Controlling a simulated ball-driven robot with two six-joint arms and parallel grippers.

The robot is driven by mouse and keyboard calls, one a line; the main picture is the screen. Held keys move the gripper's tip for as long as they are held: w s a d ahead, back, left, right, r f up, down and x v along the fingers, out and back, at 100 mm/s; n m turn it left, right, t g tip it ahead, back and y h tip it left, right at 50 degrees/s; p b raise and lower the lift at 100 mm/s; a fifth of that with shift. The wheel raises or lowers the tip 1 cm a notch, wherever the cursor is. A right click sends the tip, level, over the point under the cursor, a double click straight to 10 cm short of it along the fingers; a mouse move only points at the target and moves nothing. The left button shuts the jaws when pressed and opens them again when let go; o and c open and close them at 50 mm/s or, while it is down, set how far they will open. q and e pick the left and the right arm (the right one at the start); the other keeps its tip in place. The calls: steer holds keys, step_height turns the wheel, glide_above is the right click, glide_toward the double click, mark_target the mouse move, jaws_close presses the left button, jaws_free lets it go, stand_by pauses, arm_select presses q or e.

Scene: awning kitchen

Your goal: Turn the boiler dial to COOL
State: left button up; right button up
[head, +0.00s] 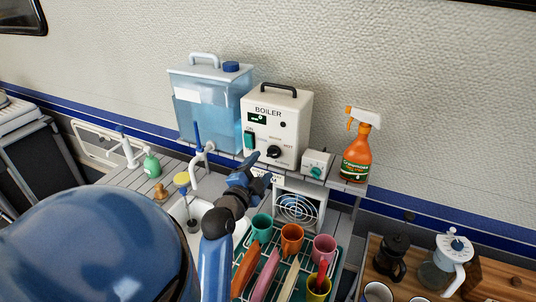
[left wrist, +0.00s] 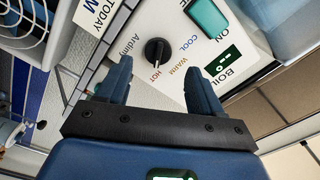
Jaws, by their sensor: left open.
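The white boiler (head: 283,110) stands on the shelf against the wall, with its black dial (head: 273,152) low on its front. In the left wrist view the dial (left wrist: 155,50) is close, beside the printed words COOL, WARM and HOT. A small light mark on the dial seems to be on the HOT side. My left gripper (head: 260,170) is just in front of the boiler, below the dial. Its jaws (left wrist: 160,82) are open and empty, with the dial beyond the gap between the fingertips, apart from them. My right gripper is not in view.
A blue water tank (head: 210,115) stands left of the boiler. A small white box with a green knob (head: 316,171) and an orange spray bottle (head: 357,152) stand to its right. Below are a round-grilled fan (head: 296,208) and a rack with cups (head: 291,238).

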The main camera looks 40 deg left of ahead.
mark_target(270, 155)
arm_select(q)
steer(key=p+x, duration=0.1)
steer(key=x, duration=0.4)
steer(key=shift+w+a, duration=0.1)
steer(key=shift+w, duration=0.15)
steer(key=shift+w, duration=0.15)
steer(key=c, duration=1)
steer(key=shift+f, duration=0.1)
